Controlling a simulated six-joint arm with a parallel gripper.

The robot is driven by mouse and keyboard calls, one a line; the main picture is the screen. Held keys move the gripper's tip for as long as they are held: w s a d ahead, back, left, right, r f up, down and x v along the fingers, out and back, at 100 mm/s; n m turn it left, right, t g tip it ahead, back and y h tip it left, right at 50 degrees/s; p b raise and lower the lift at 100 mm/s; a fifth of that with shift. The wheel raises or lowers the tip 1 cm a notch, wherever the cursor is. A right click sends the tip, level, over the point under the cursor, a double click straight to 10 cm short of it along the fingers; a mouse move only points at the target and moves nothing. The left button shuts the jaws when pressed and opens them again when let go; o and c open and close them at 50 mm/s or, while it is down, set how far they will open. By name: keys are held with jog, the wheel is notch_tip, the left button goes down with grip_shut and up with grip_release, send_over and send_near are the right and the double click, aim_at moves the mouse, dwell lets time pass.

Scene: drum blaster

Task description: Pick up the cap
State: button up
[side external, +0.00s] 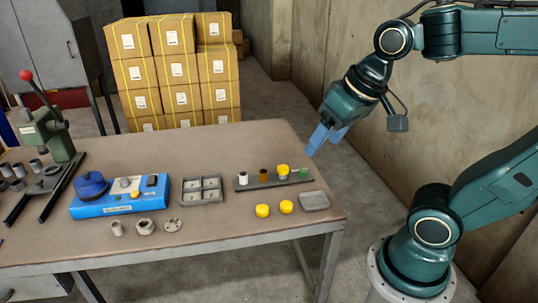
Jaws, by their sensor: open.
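Two yellow caps lie on the table in front of a dark rack: a left cap (262,211) and a right cap (286,207). Another yellow piece (283,171) sits on the rack, seemingly on top of a vial. I cannot tell which of these is the cap meant. My gripper (318,142) has blue fingers and is open and empty. It hangs in the air beyond the table's right back corner, above and to the right of the caps, apart from everything.
The dark rack (256,184) holds several small vials. A grey tray (314,200) lies right of the caps. A divided box (202,191), a blue machine (121,196), loose metal parts (145,227) and a green press (45,135) stand further left. The table's back right (265,138) is clear.

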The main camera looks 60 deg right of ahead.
jog(key=w+d+f+m+g, duration=0.2)
jog(key=w+m, duration=0.3)
jog(key=w, duration=0.2)
jog(key=m+g+y, duration=0.1)
jog(key=m+g, duration=0.2)
jog(key=m, duration=1)
send_over(262, 208)
jog(key=shift+s+d+f, duration=0.1)
jog(key=shift+d+f, duration=0.05)
jog(key=shift+f, duration=4.5)
jog(key=shift+s+d+f, duration=0.1)
jog(key=shift+d+f, duration=0.05)
jog(key=shift+f, duration=4.45)
jog(key=shift+s+d+f, duration=0.1)
jog(key=shift+d+f, duration=0.05)
jog(key=shift+f, duration=4.5)
jog(key=shift+f, duration=0.1)
jog(key=shift+w+a+f, duration=0.15)
jog(key=shift+f, duration=1.1)
jog(key=shift+w+a+f, duration=0.1)
jog(key=shift+a+f, duration=0.05)
jog(key=shift+f, duration=1.1)
jog(key=c, duration=1.1)
